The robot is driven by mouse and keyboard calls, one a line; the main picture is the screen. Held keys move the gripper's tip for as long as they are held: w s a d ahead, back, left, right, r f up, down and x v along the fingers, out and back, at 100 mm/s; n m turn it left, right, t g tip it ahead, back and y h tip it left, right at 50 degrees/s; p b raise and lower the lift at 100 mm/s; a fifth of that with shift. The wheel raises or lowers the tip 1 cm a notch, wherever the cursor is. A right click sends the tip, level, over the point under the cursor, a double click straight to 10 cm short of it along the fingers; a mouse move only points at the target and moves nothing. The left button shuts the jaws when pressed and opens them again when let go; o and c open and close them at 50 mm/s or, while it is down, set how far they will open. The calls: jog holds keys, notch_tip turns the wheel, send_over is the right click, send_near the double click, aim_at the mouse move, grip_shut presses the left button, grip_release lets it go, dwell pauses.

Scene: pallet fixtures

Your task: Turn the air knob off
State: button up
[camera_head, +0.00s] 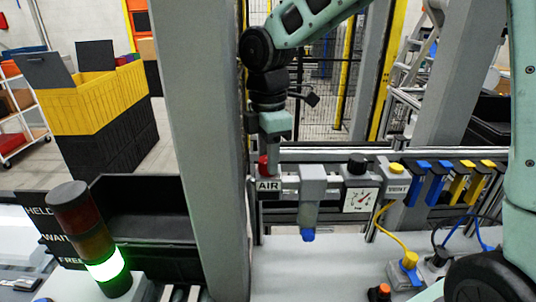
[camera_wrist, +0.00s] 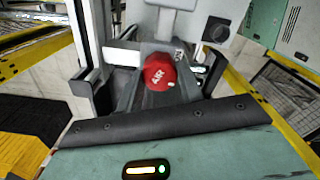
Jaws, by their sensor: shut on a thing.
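The red air knob (camera_head: 263,166) sits at the left end of the grey fixture rail, just above the AIR label (camera_head: 268,186). In the wrist view the red air knob (camera_wrist: 160,72) shows its round face with white AIR lettering, tilted, and a small pale mark at its lower right edge. My gripper (camera_head: 268,152) points down over the knob from above. In the wrist view my gripper (camera_wrist: 158,88) has its dark fingers on both sides of the knob, shut on it. The fingers partly hide the knob's sides.
To the right along the rail are a filter with a blue tip (camera_head: 308,234), a pressure gauge (camera_head: 360,200) and a VENT block (camera_head: 397,190). A thick grey post (camera_head: 200,130) stands close left of my gripper. A stack light (camera_head: 108,265) glows green.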

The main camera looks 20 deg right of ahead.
jog(key=shift+m, duration=2.1)
jog(key=o, duration=1)
jog(key=shift+r, duration=0.1)
notch_tip(320, 180, up, 17)
jog(key=b, duration=0.3)
jog(key=shift+r, duration=0.15)
